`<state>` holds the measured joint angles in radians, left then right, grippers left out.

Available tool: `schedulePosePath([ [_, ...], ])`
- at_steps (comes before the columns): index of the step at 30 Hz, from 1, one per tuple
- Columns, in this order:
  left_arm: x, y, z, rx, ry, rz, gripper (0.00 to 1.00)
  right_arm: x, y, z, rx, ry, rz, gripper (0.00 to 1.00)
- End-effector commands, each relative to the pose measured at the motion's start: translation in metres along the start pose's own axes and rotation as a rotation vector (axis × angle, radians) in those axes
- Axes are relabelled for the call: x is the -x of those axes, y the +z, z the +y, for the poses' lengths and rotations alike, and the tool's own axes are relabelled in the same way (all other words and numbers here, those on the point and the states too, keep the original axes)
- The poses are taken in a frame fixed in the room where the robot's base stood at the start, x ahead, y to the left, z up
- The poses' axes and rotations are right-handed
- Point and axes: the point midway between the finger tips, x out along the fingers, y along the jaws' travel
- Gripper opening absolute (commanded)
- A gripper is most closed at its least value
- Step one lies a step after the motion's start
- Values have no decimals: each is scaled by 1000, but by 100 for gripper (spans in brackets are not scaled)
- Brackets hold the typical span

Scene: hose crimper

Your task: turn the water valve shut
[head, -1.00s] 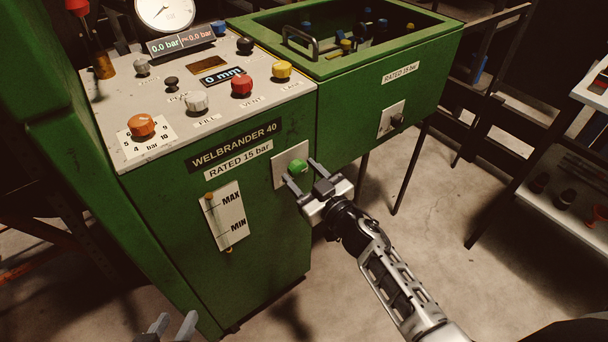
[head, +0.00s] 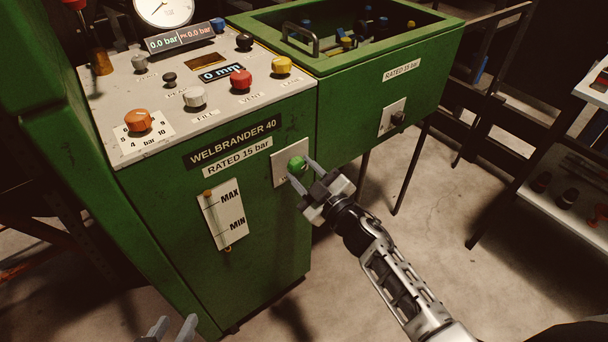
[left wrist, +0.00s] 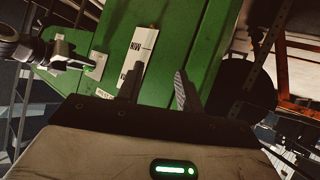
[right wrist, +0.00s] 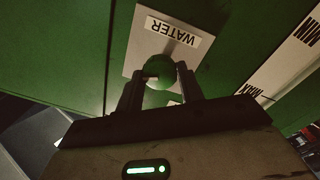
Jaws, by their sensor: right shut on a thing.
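The water valve is a round green knob (head: 296,163) on a pale plate (head: 279,171) on the front of the green machine. In the right wrist view the knob (right wrist: 160,70) sits between my right fingers, below a label reading WATER (right wrist: 173,31). My right gripper (head: 302,171) is shut on the knob, with a finger on each side of it. My left gripper (head: 172,328) is low at the bottom edge of the head view, away from the valve. In the left wrist view its two fingers (left wrist: 157,90) stand apart with nothing between them.
The panel above carries an orange knob (head: 138,120), a red knob (head: 241,79), a yellow knob (head: 281,66) and a gauge (head: 163,8). A level strip marked MAX and MIN (head: 224,213) is left of the valve. A green tank (head: 385,95) stands to the right.

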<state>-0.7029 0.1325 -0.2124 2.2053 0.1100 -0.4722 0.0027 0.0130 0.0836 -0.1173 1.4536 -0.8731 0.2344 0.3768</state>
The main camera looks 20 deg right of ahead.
Motion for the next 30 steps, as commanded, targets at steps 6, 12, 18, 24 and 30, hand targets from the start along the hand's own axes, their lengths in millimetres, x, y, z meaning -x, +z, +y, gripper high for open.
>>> schedulePosePath([
  [6,-3,2,0,-5,0,12,36,0,2,0,206,2,11,14],
  [12,-5,3,0,-9,2,23,36,0,3,0,397,3,21,14],
  [18,-7,8,-1,-14,3,24,36,0,3,0,587,4,32,14],
  [24,-8,8,-1,-19,6,38,36,1,3,0,774,5,41,14],
  [30,-9,12,-1,-22,7,39,36,0,3,1,938,7,51,14],
])
